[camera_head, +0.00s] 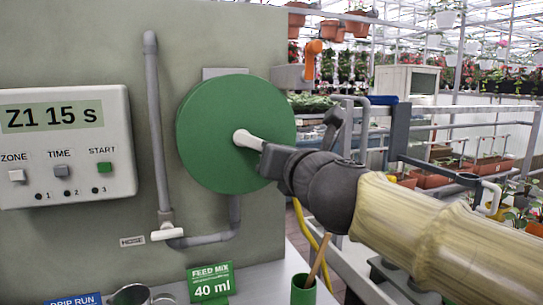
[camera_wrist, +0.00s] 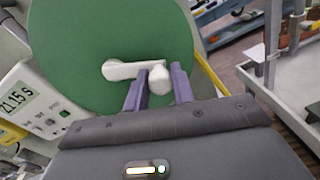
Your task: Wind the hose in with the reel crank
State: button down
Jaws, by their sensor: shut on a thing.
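The green hose reel (camera_head: 215,130) is a round disc on the grey-green wall panel, and it fills much of the wrist view (camera_wrist: 85,40). Its white crank (camera_head: 247,139) shows at the disc's middle in the head view. In the wrist view the crank arm (camera_wrist: 122,70) runs from the left to a white knob (camera_wrist: 158,80). My gripper (camera_head: 266,150) reaches in from the right. In the wrist view its two purple fingers (camera_wrist: 158,88) stand on either side of the knob, shut on it. A yellow hose (camera_head: 318,250) hangs below my arm.
A control box (camera_head: 66,145) reading "Z1 15 s" is at left. A grey pipe (camera_head: 153,110) with a white valve handle (camera_head: 169,234) runs down the panel. A green cup (camera_head: 303,290) and a "FEED MIX 40 ml" sign (camera_head: 210,283) stand below. Metal railings (camera_head: 450,135) are at right.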

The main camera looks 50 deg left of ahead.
jog(key=f+m, duration=0.1)
jog(key=f+m+b, duration=0.1)
jog(key=shift+s+a+m+b, duration=0.1)
jog(key=shift+s+m+b, duration=0.2)
jog(key=shift+m, duration=0.1)
jog(key=shift+s+a+f+m+g+b, duration=0.15)
jog(key=shift+s+f+m+b, duration=0.35)
jog(key=shift+m+b, duration=0.6)
jog(key=shift+s+a+f+m+g+b, duration=0.15)
jog(key=shift+s+m+b, duration=0.5)
jog(key=shift+m, duration=0.85)
jog(key=shift+s+a+f+m+b, duration=0.3)
jog(key=shift+s+m+b, duration=0.3)
jog(key=shift+m+b, duration=0.5)
jog(key=c, duration=1.2)
grip_release()
jog(key=shift+d+r, duration=0.1)
jog(key=shift+d, duration=0.05)
